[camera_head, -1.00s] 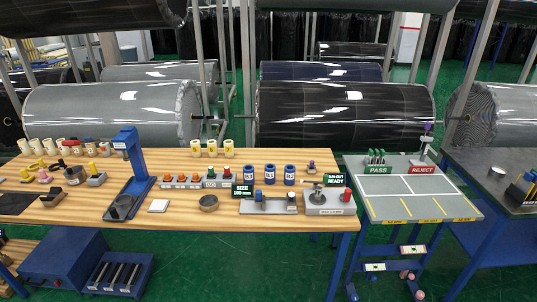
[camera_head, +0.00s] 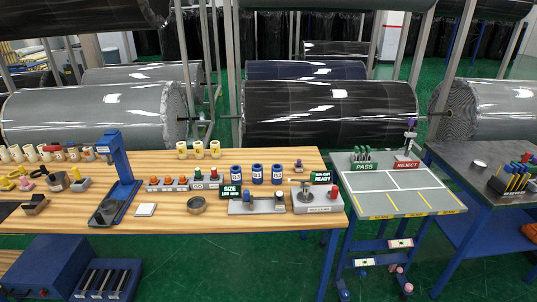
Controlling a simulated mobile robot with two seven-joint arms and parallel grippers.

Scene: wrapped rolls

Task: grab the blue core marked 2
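Three blue cores stand upright in a row on the wooden table: a left one (camera_head: 236,174), a middle one (camera_head: 257,174) and a right one (camera_head: 278,174). Each has a white label on its front, and the marks are too small to read, so I cannot tell which is 2. Neither of my grippers is in view.
Behind the blue cores stand several cream cores (camera_head: 198,150). In front are the SIZE sign (camera_head: 231,192), a grey fixture (camera_head: 257,206) and the RUN-OUT READY station (camera_head: 317,200). A blue press (camera_head: 119,170) stands left. The PASS/REJECT table (camera_head: 396,191) is at right, mostly clear.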

